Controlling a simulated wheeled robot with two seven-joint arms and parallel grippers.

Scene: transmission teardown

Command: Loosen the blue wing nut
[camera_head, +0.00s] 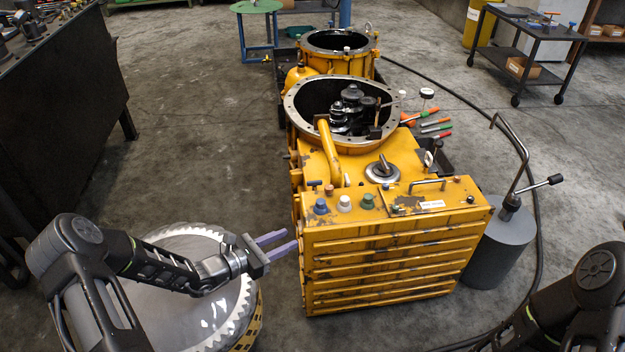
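The blue wing nut (321,207) sits on the front left of the yellow transmission housing's top (385,250), left of a white wing nut (344,203) and a green one (367,201). My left gripper (291,239) is left of the housing, with its two purple-grey fingers pointing right and a gap between them. Nothing shows between the fingers. In the picture it is below and left of the blue wing nut, apart from it. My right arm shows at the lower right, but its gripper is out of view.
A large toothed disc (190,285) lies under my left arm. A grey cylinder with a bent rod (503,245) stands right of the housing. A yellow handle (329,152) and a metal lifting handle (427,184) rise from the housing top. A black bench (60,100) is at left.

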